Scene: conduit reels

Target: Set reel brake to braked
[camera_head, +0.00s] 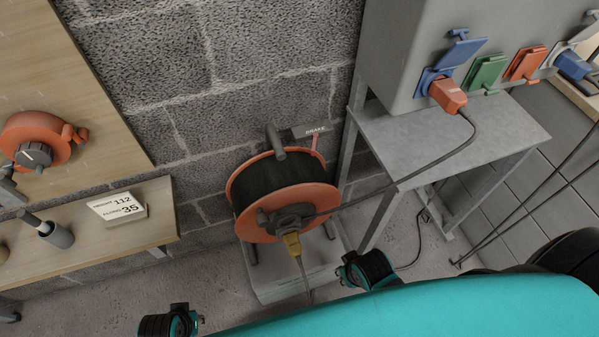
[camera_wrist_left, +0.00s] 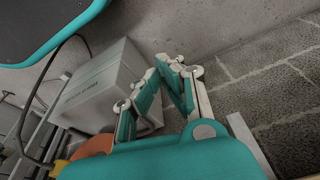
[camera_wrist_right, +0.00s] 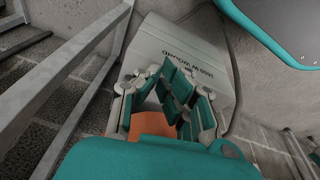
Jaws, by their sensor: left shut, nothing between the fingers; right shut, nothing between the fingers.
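The cable reel (camera_head: 262,222) has orange flanges and a black drum, and stands on a pale base near the block wall. My left gripper (camera_head: 183,320) is low in the head view, left of and in front of the reel. My right gripper (camera_head: 366,268) is right of the reel's base. Both are shut and empty; fingers show in the left wrist view (camera_wrist_left: 172,85) and the right wrist view (camera_wrist_right: 175,95). Neither touches the lever.
A grey metal table (camera_head: 460,140) stands right of the reel, under a socket box (camera_head: 405,45). A cable (camera_head: 420,165) runs from an orange plug to the reel. A wooden bench (camera_head: 90,240) with a number card (camera_head: 118,206) is at left. Floor shows between bench and reel.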

